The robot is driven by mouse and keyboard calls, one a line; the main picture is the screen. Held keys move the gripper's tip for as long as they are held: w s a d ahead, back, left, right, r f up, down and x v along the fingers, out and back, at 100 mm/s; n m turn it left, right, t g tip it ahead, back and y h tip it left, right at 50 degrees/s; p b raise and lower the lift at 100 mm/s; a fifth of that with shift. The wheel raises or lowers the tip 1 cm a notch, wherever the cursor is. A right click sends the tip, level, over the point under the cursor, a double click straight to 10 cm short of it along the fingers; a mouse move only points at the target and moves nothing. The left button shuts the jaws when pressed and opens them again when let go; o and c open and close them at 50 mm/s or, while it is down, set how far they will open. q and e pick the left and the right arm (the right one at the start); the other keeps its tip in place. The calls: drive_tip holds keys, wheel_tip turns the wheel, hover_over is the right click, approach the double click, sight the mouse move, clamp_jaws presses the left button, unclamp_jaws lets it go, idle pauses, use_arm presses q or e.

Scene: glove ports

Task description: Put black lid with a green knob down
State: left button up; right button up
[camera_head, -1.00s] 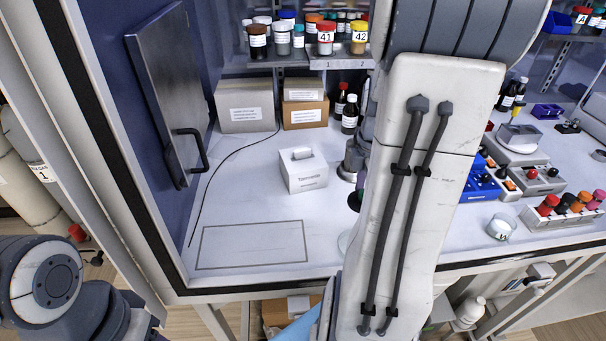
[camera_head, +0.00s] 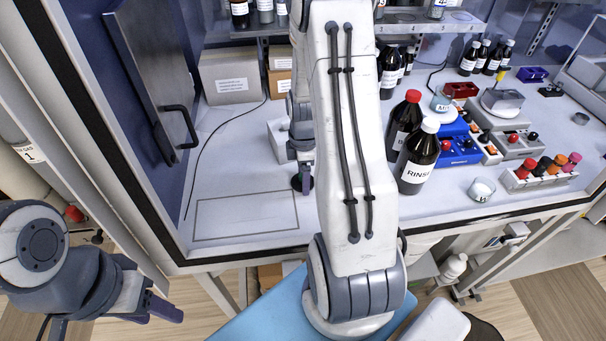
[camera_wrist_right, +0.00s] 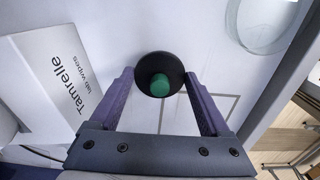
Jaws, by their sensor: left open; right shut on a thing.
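The black lid (camera_wrist_right: 160,66) with its round green knob (camera_wrist_right: 159,85) sits between the fingertips of my right gripper (camera_wrist_right: 161,80) in the right wrist view. That gripper is shut on it. In the head view the lid shows as a dark disc (camera_head: 298,184) under my right gripper (camera_head: 303,168), partly hidden by the arm. It is over the white worktop, right of the outlined rectangle (camera_head: 246,216); I cannot tell whether it touches the surface. My left gripper (camera_head: 150,306) is open and empty, outside the cabinet at lower left.
A white wipes box (camera_wrist_right: 52,85) stands close beside the right gripper. A clear round dish (camera_wrist_right: 262,25) lies at upper right in the wrist view. Brown bottles (camera_head: 418,158) stand right of my arm. The outlined rectangle is bare. An open door (camera_head: 150,80) is at left.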

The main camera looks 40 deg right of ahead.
drive_tip(key=shift+f, duration=0.25)
drive_tip(key=o, duration=1.2)
drive_tip(key=shift+c, duration=0.2)
drive_tip(key=shift+r, duration=0.5)
wheel_tip(320, 180, up, 11)
drive_tip(key=b, duration=0.1)
drive_tip(key=shift+r, duration=0.15)
drive_tip(key=s+a+r+m, duration=0.1)
drive_tip(key=a, duration=0.8)
drive_tip(key=s+a+r+m, duration=0.1)
drive_tip(key=a+r, duration=0.1)
drive_tip(key=a, duration=0.7)
drive_tip(key=s+a+m+y, duration=0.1)
drive_tip(key=s+a+m, duration=0.1)
drive_tip(key=s+a, duration=1.1)
drive_tip(key=shift+s+r+m, duration=0.3)
drive_tip(key=shift+s, duration=0.35)
